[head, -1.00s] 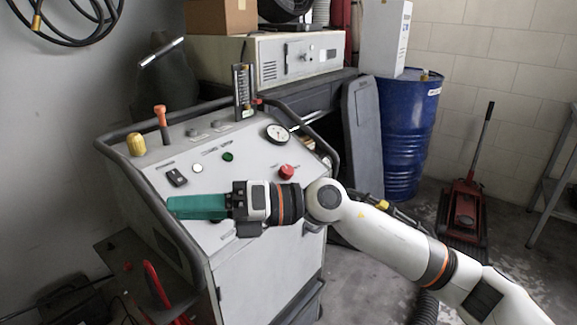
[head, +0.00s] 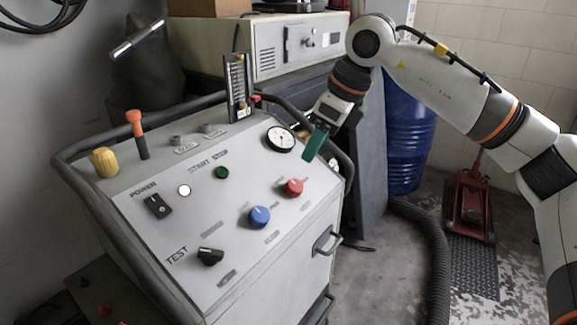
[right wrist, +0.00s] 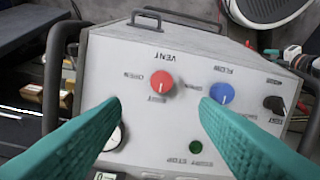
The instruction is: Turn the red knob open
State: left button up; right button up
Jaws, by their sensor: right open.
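The red knob (head: 293,187) sits on the right side of the sloped grey panel (head: 225,255), up and right of the blue knob (head: 259,216). My right gripper (head: 311,150) hangs above the panel's right edge near the gauge, above the red knob and apart from it. In the right wrist view the red knob (right wrist: 162,82) lies beyond and between the two open green fingers (right wrist: 160,105), under the word VENT, with OPEN printed beside it. The blue knob (right wrist: 221,93) is just past the other fingertip. The jaws are empty. My left gripper is not in view.
A round gauge (head: 280,139) is close to my right gripper. A dark rail (head: 110,125) runs around the panel. A black test knob (head: 210,256), an orange-topped lever (head: 137,130) and a yellow knob (head: 105,162) stand on it. A blue barrel (head: 408,140) is behind.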

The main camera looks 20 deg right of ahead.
aim_at(296, 184)
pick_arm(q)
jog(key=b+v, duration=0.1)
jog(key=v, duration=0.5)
pick_arm(e)
jog(key=x, duration=1.1)
jog(key=shift+f, duration=0.2)
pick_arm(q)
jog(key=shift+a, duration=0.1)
pick_arm(e)
jog(key=shift+c, duration=0.5)
jog(key=c, duration=0.9)
